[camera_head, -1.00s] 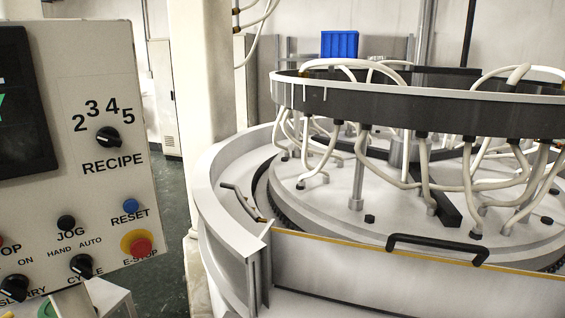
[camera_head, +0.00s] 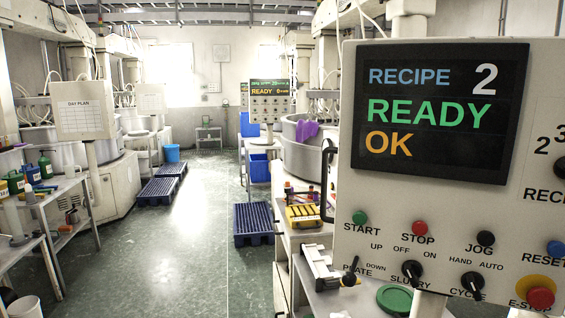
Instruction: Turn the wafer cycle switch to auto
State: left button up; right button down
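The wafer cycle switch (camera_head: 473,280) is a black rotary knob low on the beige control panel (camera_head: 400,212), with CYCLE printed below and HAND and AUTO above it. Its pointer seems to lean up and left toward HAND, but it is small in the view. The panel screen (camera_head: 436,112) reads RECIPE 2, READY, OK. A black jog button (camera_head: 486,238) is just above the switch, and the slurry knob (camera_head: 412,270) is to its left. Neither gripper is in view, and nothing touches the switch.
The red emergency stop (camera_head: 540,297) is right of the switch. A plate lever (camera_head: 350,274) sticks out at the panel's lower left. A bench with a yellow holder (camera_head: 303,216) and a green disc (camera_head: 394,300) lies below. The aisle floor (camera_head: 200,268) at left is clear.

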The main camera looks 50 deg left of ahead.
aim_at(472, 281)
jog(key=k+j+u, duration=0.1)
jog(key=j+u, duration=0.15)
jog(key=j, duration=0.5)
jog(key=k+j+u, duration=0.1)
jog(key=j+u, duration=0.2)
jog(key=j, duration=0.4)
